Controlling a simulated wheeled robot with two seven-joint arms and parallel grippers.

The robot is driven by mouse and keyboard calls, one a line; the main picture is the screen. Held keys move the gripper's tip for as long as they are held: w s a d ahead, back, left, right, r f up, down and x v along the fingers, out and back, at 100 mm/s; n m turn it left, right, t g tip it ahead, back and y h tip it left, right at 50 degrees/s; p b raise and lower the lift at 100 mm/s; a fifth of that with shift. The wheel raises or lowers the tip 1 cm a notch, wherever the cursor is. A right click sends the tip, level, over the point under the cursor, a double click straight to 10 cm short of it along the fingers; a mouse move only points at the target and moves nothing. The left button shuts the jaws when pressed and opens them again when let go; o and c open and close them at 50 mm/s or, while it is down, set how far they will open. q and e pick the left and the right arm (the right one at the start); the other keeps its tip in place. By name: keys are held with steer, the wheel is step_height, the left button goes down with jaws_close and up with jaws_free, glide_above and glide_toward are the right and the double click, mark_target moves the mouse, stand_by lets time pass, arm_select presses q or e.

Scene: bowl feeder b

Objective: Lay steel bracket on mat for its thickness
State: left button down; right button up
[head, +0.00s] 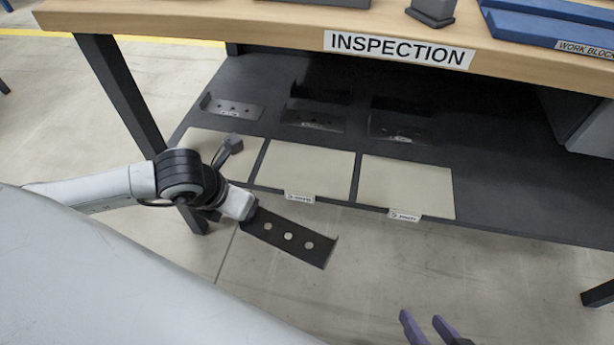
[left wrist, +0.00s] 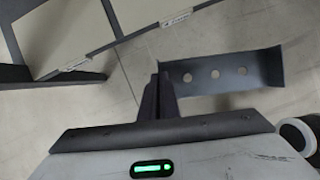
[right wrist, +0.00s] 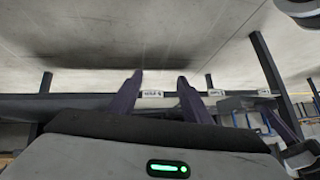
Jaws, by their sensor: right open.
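The steel bracket (head: 288,236), a dark plate with three round holes and a bent-up end, hangs over the floor in front of the shelf. My left gripper (head: 250,214) is shut on one end of it; the bracket (left wrist: 225,74) extends to the right in the left wrist view. Three beige mats lie along the front of the lower shelf: a left mat (head: 240,150), a middle mat (head: 306,170) and a right mat (head: 408,187). My left arm partly hides the left mat. My right gripper (head: 428,322) is open and empty, low in front of the shelf.
Three more dark brackets stand behind the mats: left (head: 232,109), middle (head: 315,122), right (head: 398,128). Small tags (head: 300,197) on the shelf's front edge are too small to read. The INSPECTION tabletop (head: 250,28) overhangs the shelf. A table leg (head: 118,92) stands at the left.

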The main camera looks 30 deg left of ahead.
arm_select(q)
steer(key=a+f+n+y+b, duration=0.1)
steer(key=f+n, duration=0.1)
steer(key=n+b, duration=0.1)
steer(key=b, duration=0.3)
glide_toward(271, 166)
steer(key=shift+w+a+f, duration=0.15)
steer(key=shift+w, duration=0.85)
step_height(271, 166, down, 3)
steer(key=shift+r+b, duration=0.15)
steer(key=shift+b, duration=0.4)
steer(key=shift+f, duration=0.55)
steer(key=c, duration=2)
jaws_free()
arm_select(e)
steer(key=a, duration=0.1)
steer(key=a+y, duration=0.1)
steer(key=w+a+y, duration=0.1)
steer(key=shift+a+r+t, duration=0.3)
steer(key=shift+r, duration=0.05)
